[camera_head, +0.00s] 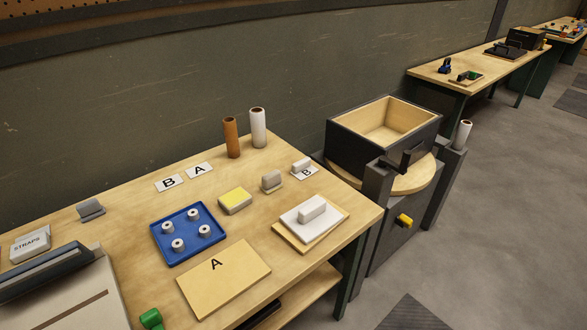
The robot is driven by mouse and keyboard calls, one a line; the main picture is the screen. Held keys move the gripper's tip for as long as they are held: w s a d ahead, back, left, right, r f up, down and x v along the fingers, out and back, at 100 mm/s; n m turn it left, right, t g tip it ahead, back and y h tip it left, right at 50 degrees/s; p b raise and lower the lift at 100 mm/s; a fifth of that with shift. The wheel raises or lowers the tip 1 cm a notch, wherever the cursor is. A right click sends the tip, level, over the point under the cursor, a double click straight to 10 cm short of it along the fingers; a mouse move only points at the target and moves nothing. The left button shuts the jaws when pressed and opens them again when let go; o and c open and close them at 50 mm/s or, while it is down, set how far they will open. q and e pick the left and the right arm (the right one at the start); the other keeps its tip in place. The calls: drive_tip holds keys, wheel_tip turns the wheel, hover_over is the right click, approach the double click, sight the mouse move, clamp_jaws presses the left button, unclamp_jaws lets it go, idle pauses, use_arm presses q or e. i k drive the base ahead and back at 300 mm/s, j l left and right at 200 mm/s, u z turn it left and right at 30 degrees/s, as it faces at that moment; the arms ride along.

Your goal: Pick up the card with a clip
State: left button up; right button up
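A small white card marked B (308,174) lies near the back right of the wooden table. A pale block-like piece (301,165), which looks like a clip, sits on its upper edge. Two other white cards lie flat further left, one marked B (169,183) and one marked A (199,170); neither carries a clip. Neither of my grippers is in view.
A blue tray (161,236) holds several white rollers. A board marked A (240,285), a yellow-topped block (235,199), a white block on a plate (312,210) and two upright tubes (232,138) share the table. An open box (345,145) stands to its right.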

sight(302, 170)
drive_tip(key=i+l+u, duration=0.1)
drive_tip(key=l+u, duration=0.15)
drive_tip(key=u, duration=0.15)
drive_tip(key=l+u, duration=0.25)
drive_tip(key=u, duration=0.2)
drive_tip(key=l+u, duration=0.35)
drive_tip(key=l, duration=0.6)
drive_tip(key=l+u, duration=0.1)
drive_tip(key=l, duration=0.5)
drive_tip(key=k+l, duration=0.1)
drive_tip(key=l, duration=0.5)
drive_tip(key=k+l+u, duration=0.15)
drive_tip(key=l, duration=0.5)
drive_tip(key=k+l, duration=0.1)
drive_tip(key=l, duration=0.75)
drive_tip(key=k+l, duration=0.1)
drive_tip(key=l, duration=0.75)
